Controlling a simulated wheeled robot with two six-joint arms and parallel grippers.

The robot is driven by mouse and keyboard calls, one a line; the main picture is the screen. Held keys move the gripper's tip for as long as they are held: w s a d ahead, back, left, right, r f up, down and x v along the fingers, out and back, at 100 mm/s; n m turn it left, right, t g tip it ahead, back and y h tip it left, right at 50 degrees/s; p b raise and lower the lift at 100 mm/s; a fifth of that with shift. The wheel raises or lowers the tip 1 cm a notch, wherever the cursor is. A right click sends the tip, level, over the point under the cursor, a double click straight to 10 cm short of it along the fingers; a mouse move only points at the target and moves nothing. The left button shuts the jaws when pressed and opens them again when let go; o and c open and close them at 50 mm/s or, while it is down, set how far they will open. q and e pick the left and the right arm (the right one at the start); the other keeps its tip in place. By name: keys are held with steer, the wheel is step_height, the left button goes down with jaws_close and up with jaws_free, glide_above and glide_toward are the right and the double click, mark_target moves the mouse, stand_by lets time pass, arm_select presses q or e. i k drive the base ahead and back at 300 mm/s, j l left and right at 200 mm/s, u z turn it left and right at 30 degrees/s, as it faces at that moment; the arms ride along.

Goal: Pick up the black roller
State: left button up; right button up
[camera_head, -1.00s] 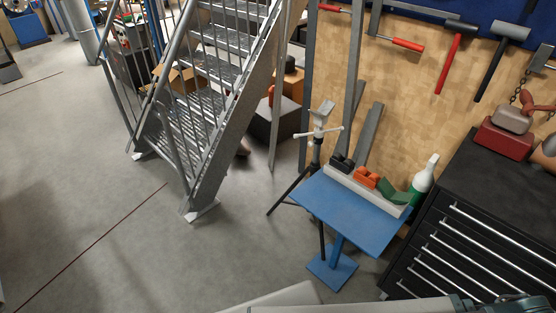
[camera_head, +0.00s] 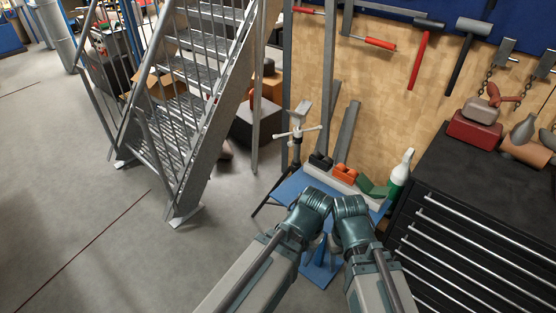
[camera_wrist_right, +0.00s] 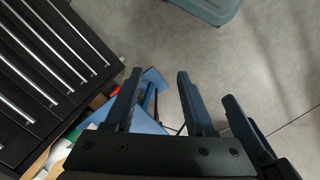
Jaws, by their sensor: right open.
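A small black piece (camera_head: 320,160), which may be the black roller, sits at the left end of the grey rail along the back of the blue table (camera_head: 290,188). Its exact shape is too small to tell. In the head view both my wrists hang over the table, in front of and below the black piece, and hide their fingers. In the right wrist view my right gripper (camera_wrist_right: 159,72) is open, with nothing between its fingers. Dark finger-like parts at the right edge of that view may belong to my left gripper. No black piece can be made out there.
An orange piece (camera_head: 345,173) and a green piece (camera_head: 372,188) sit right of the black one. A white bottle (camera_head: 401,172) stands beside the black drawer cabinet (camera_head: 470,200). Metal stairs (camera_head: 185,120) rise at left; floor there is open.

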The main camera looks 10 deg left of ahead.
mark_target(319, 164)
steer(key=u, duration=0.1)
steer(key=i+j+u, duration=0.1)
steer(key=i+j, duration=0.2)
steer(key=i, duration=0.15)
steer(key=i+j, duration=0.3)
steer(key=i, duration=0.2)
steer(key=i+j+u, duration=0.15)
steer(key=i, duration=0.3)
steer(key=j, duration=0.1)
